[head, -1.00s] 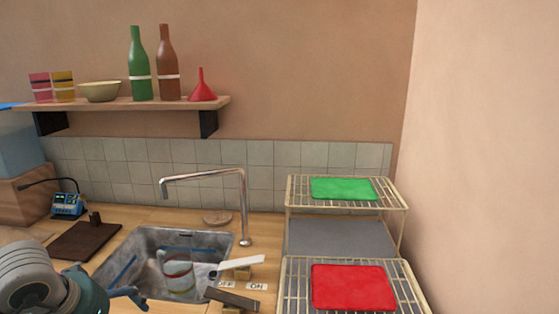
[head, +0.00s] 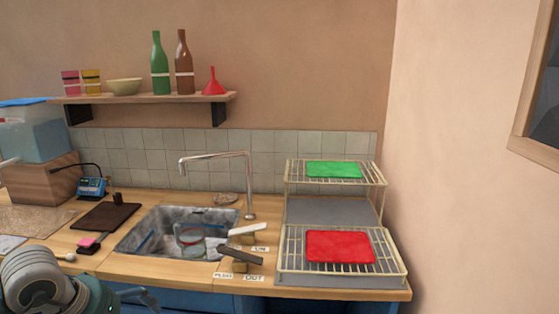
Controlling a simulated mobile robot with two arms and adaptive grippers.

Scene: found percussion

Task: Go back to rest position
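My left gripper (head: 138,297) shows at the lower left of the head view, at the end of my grey ringed arm. It appears in front of the counter's front edge, below the sink (head: 172,232). Only part of its dark fingers shows, so I cannot tell whether it is open or shut. I see nothing held in it. My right gripper is not in view.
A wooden counter (head: 75,228) carries a faucet (head: 249,185), lever handles and a two-tier wire rack (head: 380,252) with red (head: 340,246) and green (head: 333,170) cloths. A glass jar-like item (head: 190,240) lies in the sink. Bottles stand on a shelf (head: 150,97).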

